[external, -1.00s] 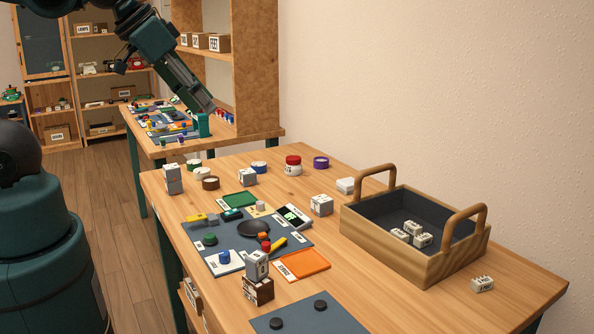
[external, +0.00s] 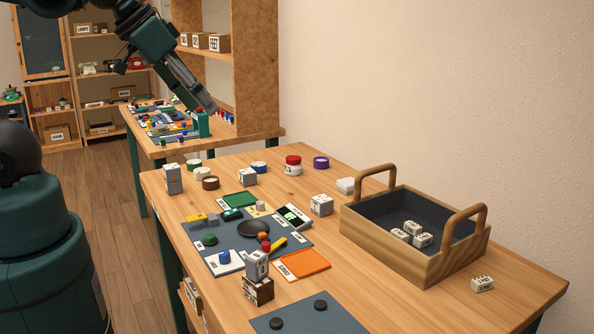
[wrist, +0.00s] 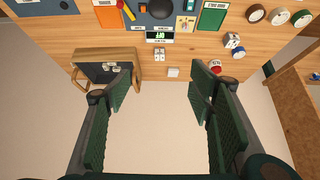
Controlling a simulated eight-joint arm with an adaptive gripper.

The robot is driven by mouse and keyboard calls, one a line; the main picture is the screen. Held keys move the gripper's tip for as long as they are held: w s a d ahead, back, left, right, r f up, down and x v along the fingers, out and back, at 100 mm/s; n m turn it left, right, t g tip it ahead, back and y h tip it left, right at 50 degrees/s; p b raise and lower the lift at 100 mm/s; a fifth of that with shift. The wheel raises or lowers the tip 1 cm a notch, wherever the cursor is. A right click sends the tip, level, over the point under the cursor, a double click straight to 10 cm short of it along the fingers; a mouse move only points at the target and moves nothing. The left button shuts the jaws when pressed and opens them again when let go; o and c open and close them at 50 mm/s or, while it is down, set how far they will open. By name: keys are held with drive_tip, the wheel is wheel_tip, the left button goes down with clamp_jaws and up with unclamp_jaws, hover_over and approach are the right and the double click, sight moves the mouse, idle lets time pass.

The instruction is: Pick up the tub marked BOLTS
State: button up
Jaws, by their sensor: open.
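No label that I can read says BOLTS, so I cannot tell which tub it is. Several small round tubs stand at the back of the near table: a white one (external: 203,174), a brown one (external: 210,183), a blue one (external: 259,168) and a purple one (external: 320,162). A red-lidded white jar (external: 293,166) stands among them and shows in the wrist view (wrist: 215,66). Round tubs (wrist: 280,16) also show there at upper right. My gripper (wrist: 160,88) is open with nothing between its fingers, apart from all of these.
A wooden tote (external: 400,250) with upright handles holds several small labelled blocks. A grey mat (external: 280,240) carries tools, and labelled boxes (external: 322,205) stand around it. A stacked pair of boxes (external: 258,290) stands at the front. The right of the table is mostly clear.

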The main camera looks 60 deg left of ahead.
drive_tip(key=shift+w, duration=0.15)
drive_tip(key=m+g+h+b, duration=0.2)
drive_tip(key=m+g+h, duration=0.15)
drive_tip(key=m, duration=0.45)
hover_over(292, 157)
drive_tip(key=s+a, duration=0.1)
drive_tip(key=s, duration=0.1)
wheel_tip(292, 157, down, 25)
drive_tip(key=shift+a+y, duration=0.2)
drive_tip(key=shift+y, duration=0.15)
drive_tip(key=shift+s, duration=0.1)
drive_tip(key=shift+x, duration=1.2)
